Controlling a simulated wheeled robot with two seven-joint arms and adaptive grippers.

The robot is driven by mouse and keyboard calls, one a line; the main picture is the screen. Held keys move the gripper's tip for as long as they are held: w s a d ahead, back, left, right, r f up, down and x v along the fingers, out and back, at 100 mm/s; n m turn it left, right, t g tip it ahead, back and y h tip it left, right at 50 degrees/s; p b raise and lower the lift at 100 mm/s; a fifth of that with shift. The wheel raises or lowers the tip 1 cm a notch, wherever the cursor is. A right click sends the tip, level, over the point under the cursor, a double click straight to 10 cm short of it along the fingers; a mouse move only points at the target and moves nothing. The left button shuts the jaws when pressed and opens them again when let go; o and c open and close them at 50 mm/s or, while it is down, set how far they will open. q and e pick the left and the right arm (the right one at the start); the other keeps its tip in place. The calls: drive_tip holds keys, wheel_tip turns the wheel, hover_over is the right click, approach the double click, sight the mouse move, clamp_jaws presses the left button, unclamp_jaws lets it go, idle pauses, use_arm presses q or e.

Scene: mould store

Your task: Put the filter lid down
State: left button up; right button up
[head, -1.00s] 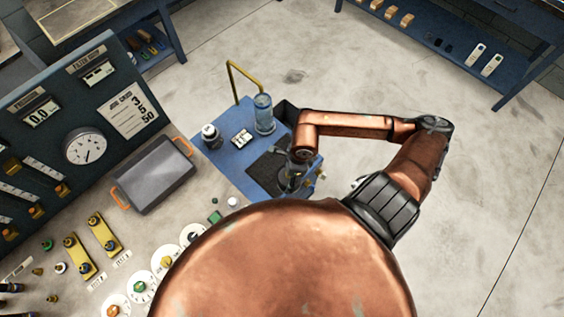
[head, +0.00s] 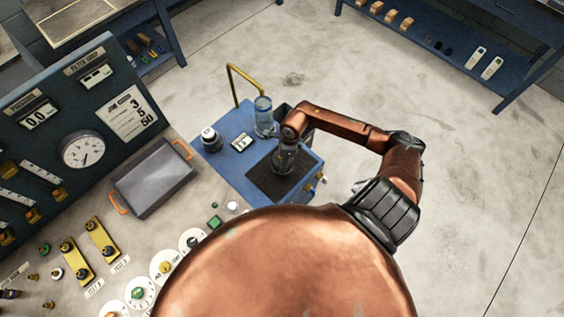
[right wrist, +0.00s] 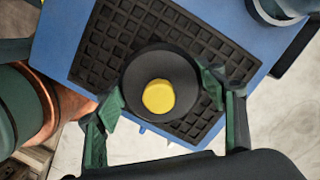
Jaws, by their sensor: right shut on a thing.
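The filter lid is a round black disc with a yellow knob (right wrist: 158,96) in the right wrist view. My right gripper (right wrist: 164,93) is shut on it, with green fingers on opposite sides of the disc. The lid is over a black gridded mat (right wrist: 93,62) on a blue table; I cannot tell whether it touches the mat. In the head view my right gripper (head: 285,160) points down over the mat (head: 262,182), and the lid is hard to make out. A clear cylinder (head: 263,117) stands behind on the blue table (head: 226,163). My left gripper is not in view.
A black-capped jar (head: 210,138) and a small white-faced device (head: 242,142) stand left of the mat. A bent yellow pipe (head: 236,85) rises at the back. A grey tray with orange handles (head: 155,178) and a control panel (head: 80,115) are at the left.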

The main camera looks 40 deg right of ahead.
drive_tip(key=shift+f, duration=1.15)
drive_tip(key=shift+f, duration=0.2)
drive_tip(key=o, duration=1.3)
drive_tip(key=shift+s, duration=0.1)
drive_tip(key=shift+r, duration=0.15)
drive_tip(key=r, duration=0.4)
drive_tip(key=d+r, duration=0.1)
drive_tip(key=r, duration=0.3)
drive_tip(key=s+r+p, duration=0.1)
drive_tip(key=r, duration=0.3)
drive_tip(key=shift+d, duration=0.15)
